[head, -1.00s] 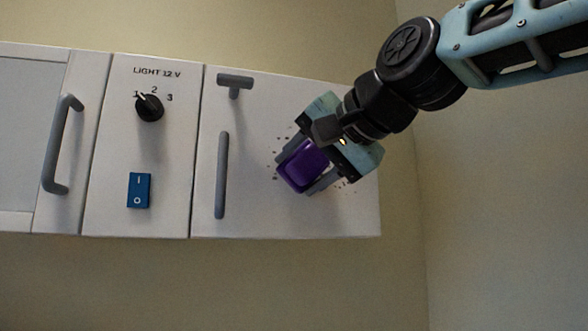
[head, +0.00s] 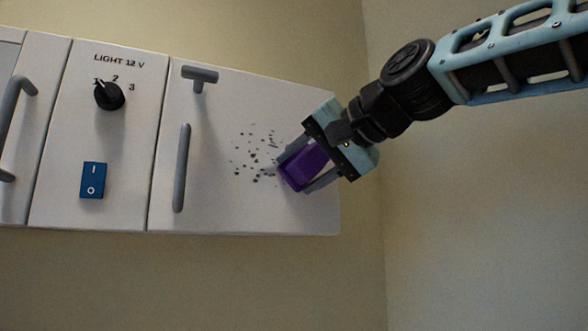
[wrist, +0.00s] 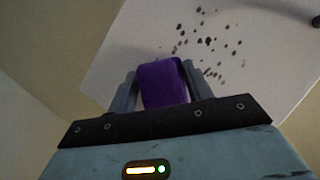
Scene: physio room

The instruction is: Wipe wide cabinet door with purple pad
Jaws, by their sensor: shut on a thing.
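The cabinet door (head: 225,205) is a white panel at the right of the wall cabinet, with a grey vertical bar handle (head: 182,168). A patch of dark specks (head: 255,155) is on its right half. My gripper (head: 305,168) is shut on the purple pad (head: 303,166) in front of the door's right part, just right of the specks. In the wrist view the pad (wrist: 163,84) sits between the fingers, and the specks (wrist: 207,42) show beyond it on the door. I cannot tell whether the pad touches the door. The pad hides part of the surface behind it.
A grey T-shaped latch (head: 199,77) sticks out near the door's top left. To the left is a panel with a black knob (head: 109,95) and blue switch (head: 93,180), then another door with a handle (head: 12,125). Wall is free below and right of the cabinet.

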